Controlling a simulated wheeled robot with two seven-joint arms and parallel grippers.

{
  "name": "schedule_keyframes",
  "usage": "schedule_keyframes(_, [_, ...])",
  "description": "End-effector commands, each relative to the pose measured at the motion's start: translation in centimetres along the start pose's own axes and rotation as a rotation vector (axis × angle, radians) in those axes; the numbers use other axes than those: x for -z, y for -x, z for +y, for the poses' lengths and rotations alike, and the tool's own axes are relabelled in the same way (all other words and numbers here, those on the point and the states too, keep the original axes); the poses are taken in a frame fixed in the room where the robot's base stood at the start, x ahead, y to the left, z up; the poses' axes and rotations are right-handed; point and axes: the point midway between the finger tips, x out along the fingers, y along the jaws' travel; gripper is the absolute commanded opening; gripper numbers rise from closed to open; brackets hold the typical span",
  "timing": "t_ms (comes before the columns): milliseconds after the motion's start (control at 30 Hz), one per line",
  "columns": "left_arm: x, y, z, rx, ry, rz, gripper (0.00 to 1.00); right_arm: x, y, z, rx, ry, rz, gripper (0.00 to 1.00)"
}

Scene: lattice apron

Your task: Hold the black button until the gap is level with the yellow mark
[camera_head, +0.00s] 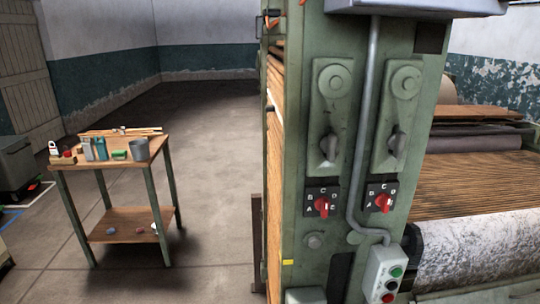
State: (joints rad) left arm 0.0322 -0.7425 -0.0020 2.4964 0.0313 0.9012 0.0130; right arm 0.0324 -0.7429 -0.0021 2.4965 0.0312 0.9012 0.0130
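The yellow mark (288,262) is a small patch near the bottom left edge of the machine's green front panel. The wooden lattice apron (274,130) shows as a narrow, steeply angled strip along the machine's left side. I cannot make out the gap with certainty; a small dark spot shows high on the strip's edge. Neither of my grippers is in view, and nothing touches the black button.
Two red rotary switches (322,205) and two grey levers sit higher on the panel, beside a grey conduit (366,130). A fabric-like roll and slatted bed lie right. A small workbench (108,168) with cans and tools stands left. The floor between bench and machine is clear.

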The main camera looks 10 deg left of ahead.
Motion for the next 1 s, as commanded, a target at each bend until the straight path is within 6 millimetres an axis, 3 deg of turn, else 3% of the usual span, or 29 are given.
schedule_keyframes(167, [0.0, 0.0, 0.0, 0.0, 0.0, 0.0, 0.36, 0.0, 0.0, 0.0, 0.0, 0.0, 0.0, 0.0])
schedule_keyframes(1000, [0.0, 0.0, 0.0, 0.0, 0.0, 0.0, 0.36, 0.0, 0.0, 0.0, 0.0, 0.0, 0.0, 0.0])
